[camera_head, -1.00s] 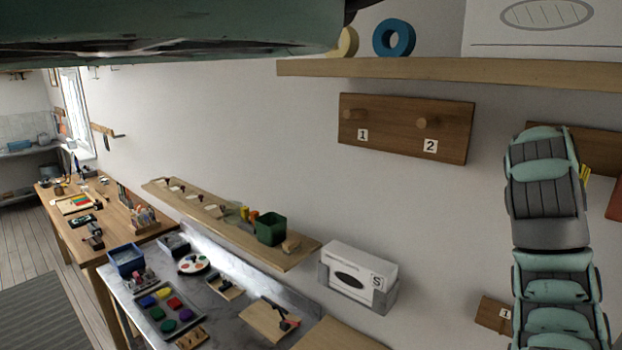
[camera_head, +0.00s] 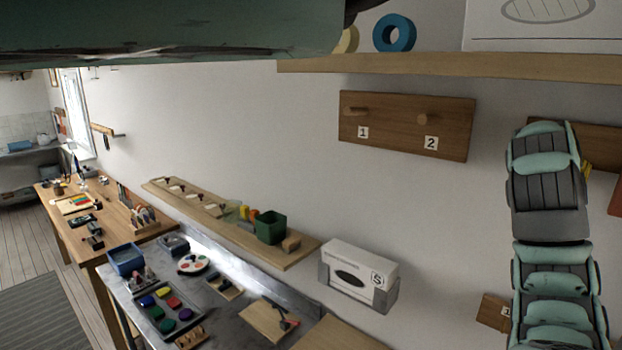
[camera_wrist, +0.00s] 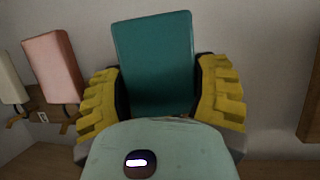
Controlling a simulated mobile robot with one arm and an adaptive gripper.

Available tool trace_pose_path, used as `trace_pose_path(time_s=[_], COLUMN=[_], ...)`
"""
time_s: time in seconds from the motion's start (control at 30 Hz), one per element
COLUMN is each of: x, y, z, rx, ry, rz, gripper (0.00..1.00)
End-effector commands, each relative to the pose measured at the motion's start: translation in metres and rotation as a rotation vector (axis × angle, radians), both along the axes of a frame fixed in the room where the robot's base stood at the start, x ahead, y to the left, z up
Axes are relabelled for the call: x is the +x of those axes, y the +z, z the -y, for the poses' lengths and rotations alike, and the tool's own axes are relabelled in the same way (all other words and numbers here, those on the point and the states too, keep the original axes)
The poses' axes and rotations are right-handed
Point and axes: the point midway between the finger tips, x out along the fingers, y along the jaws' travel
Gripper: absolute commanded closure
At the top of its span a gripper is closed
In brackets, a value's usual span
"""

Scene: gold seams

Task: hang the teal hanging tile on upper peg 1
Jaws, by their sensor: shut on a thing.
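The teal hanging tile (camera_wrist: 155,62) shows in the wrist view between the two yellow fingers of my gripper (camera_wrist: 160,95), which is shut on it. The tile stands up beyond the fingers, and its lower part is hidden by my wrist. In the head view the upper peg board (camera_head: 405,140) is on the wall under the shelf. Its left peg, upper peg 1 (camera_head: 354,110), sits above the label 1 and is bare. The peg labelled 2 (camera_head: 428,119) is also bare. My arm is right of this board; the tile cannot be made out there.
A wooden shelf (camera_head: 450,67) with a blue ring (camera_head: 394,33) runs above the board. A pink tile (camera_wrist: 53,66) and a cream tile (camera_wrist: 10,80) hang at left in the wrist view. A white box (camera_head: 360,275) and a lower shelf (camera_head: 225,222) are below. The wall between is clear.

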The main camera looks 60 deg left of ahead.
Motion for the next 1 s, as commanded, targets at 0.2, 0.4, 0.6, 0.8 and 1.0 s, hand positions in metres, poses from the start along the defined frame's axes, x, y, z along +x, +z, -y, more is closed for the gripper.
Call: trace_pose_path(time_s=[0.2, 0.4, 0.6, 0.8, 1.0], x=[0.0035, 0.0071, 0.0088, 0.0087, 0.0087], y=[-0.0031, -0.0059, -0.0066, -0.0065, -0.0070], z=[-0.0015, -0.0026, -0.0031, -0.0029, -0.0029], rx=[0.002, 0.002, 0.001, 0.001, 0.001], ry=[0.001, 0.001, 0.001, 0.001, 0.001], rz=[0.003, 0.004, 0.002, 0.002, 0.002], gripper=[0.76, 0.76, 0.76, 0.76, 0.76])
